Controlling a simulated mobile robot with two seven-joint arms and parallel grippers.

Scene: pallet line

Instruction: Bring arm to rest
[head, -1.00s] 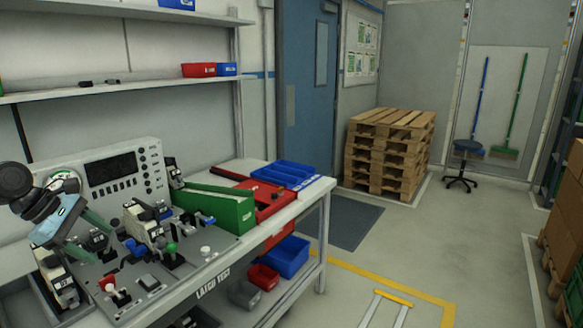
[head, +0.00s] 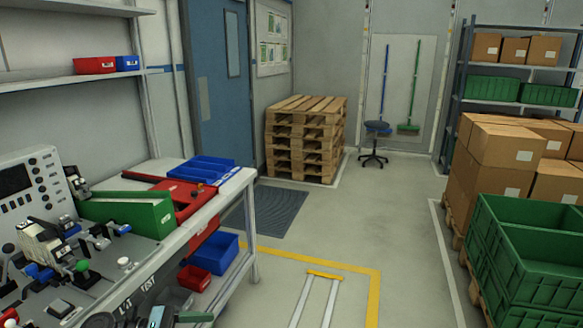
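Part of my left arm shows at the bottom edge of the head view, in front of the test bench (head: 205,220). It has dark round joints, a light blue patch and a green finger of my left gripper (head: 196,317). The rest of that gripper is cut off by the frame, so its opening and any held thing cannot be told. My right arm and gripper are not in view.
The bench carries a grey instrument panel (head: 30,190), fixtures, a green bin (head: 130,212), a red case (head: 190,203) and blue trays (head: 205,168). Stacked pallets (head: 305,140) and a stool (head: 376,140) stand behind. Green crates (head: 525,255) and cartons (head: 500,165) line the right.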

